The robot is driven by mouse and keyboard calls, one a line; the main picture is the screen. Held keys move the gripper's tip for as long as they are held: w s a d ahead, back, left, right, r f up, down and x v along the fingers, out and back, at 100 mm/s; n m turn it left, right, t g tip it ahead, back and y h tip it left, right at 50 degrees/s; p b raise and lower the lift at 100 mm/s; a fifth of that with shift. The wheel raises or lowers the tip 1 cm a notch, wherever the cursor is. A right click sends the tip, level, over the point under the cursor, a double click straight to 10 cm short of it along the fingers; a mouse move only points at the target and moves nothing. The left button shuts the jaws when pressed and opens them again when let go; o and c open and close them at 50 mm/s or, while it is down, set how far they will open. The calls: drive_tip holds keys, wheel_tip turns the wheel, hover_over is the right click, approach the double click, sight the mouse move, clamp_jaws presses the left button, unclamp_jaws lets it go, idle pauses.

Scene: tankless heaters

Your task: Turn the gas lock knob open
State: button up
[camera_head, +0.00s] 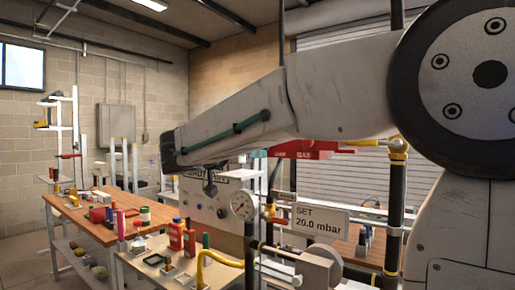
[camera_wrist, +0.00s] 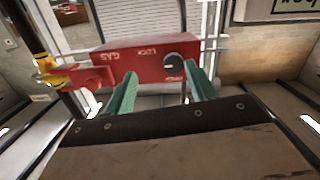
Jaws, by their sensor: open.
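The gas lock is a red box marked GAS and LOCK, and it fills the upper middle of the wrist view (camera_wrist: 125,62). Its lettering looks upside down there. The gas lock knob (camera_wrist: 181,67) is a dark round disc with a pale mark on the box's right part. My gripper (camera_wrist: 162,77) has two green fingers spread apart with nothing between them. The fingers point at the box, with the knob nearer the right finger; whether they touch the box I cannot tell. In the head view the red box (camera_head: 305,150) shows beneath my arm, which hides most of the gripper.
A yellow fitting (camera_wrist: 52,72) and dark pipe stand left of the box in the wrist view. In the head view a pressure gauge (camera_head: 243,206), a "SET 20.0 mbar" sign (camera_head: 320,222) and pipes crowd below my arm. A wooden workbench (camera_head: 95,228) with tools stands left.

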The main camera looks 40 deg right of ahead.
drive_tip(key=w+d+r+h, duration=0.1)
drive_tip(key=w+d, duration=0.3)
drive_tip(key=d, duration=0.2)
drive_tip(key=shift+w+d+r+m+t, duration=0.3)
drive_tip(key=shift+r+m, duration=0.1)
drive_tip(key=c, duration=1)
